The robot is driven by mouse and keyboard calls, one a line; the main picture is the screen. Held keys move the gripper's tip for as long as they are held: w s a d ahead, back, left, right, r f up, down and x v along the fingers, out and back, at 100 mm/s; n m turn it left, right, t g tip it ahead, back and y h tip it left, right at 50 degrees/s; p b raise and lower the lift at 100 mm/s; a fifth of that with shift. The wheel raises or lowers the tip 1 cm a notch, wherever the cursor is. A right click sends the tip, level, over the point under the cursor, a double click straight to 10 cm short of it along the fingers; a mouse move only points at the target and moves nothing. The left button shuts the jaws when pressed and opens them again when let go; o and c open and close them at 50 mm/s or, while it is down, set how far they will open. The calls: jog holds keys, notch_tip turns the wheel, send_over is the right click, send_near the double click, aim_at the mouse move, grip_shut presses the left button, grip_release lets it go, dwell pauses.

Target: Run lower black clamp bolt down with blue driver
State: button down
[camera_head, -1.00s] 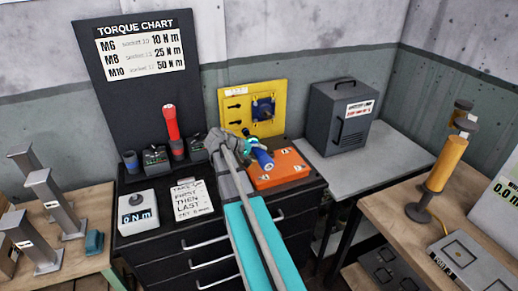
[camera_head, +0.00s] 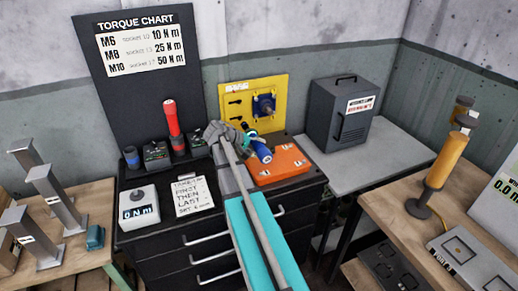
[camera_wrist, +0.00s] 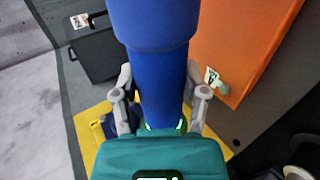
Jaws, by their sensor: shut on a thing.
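My gripper (camera_wrist: 160,98) is shut on the blue driver (camera_wrist: 153,75), with a grey finger on each side of its blue body. In the head view the driver (camera_head: 258,150) lies between my gripper and the orange box, in front of the yellow panel. The yellow panel (camera_head: 235,90) stands upright at the back of the black cabinet and carries a dark blue fixture (camera_head: 264,104) and small black clamp parts (camera_head: 236,101) on its left half. In the wrist view the driver hides most of the panel (camera_wrist: 86,127). Contact between driver tip and bolt cannot be seen.
An orange box (camera_head: 280,164) sits right of the driver on the black cabinet. A red-handled tool (camera_head: 172,120) stands in a holder to the left. A torque readout (camera_head: 138,208) and a clipboard (camera_head: 192,194) lie in front. A grey case (camera_head: 342,112) stands on the right table.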

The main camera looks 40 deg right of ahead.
aim_at(251, 136)
jog(key=shift+w+d, duration=0.2)
jog(key=shift+w, duration=0.5)
jog(key=shift+w+d, duration=0.25)
jog(key=shift+w, duration=0.4)
jog(key=shift+w+d, duration=0.2)
jog(key=shift+w, duration=0.5)
jog(key=shift+w+d+r, duration=0.1)
jog(key=shift+w+d, duration=0.1)
jog(key=shift+w, duration=0.45)
jog(key=shift+w+d+r, duration=0.1)
jog(key=shift+w+d, duration=0.05)
jog(key=shift+w, duration=0.5)
dwell(2.1)
jog(key=shift+s, duration=0.1)
dwell(0.4)
jog(key=shift+s+a+f, duration=0.1)
jog(key=shift+s+a, duration=0.15)
jog(key=shift+s, duration=0.55)
jog(key=shift+s+a+r, duration=0.1)
jog(key=shift+s+a, duration=0.15)
jog(key=shift+s, duration=0.5)
jog(key=shift+s+a+f, duration=0.1)
jog(key=shift+s+a, duration=0.15)
jog(key=shift+s, duration=0.55)
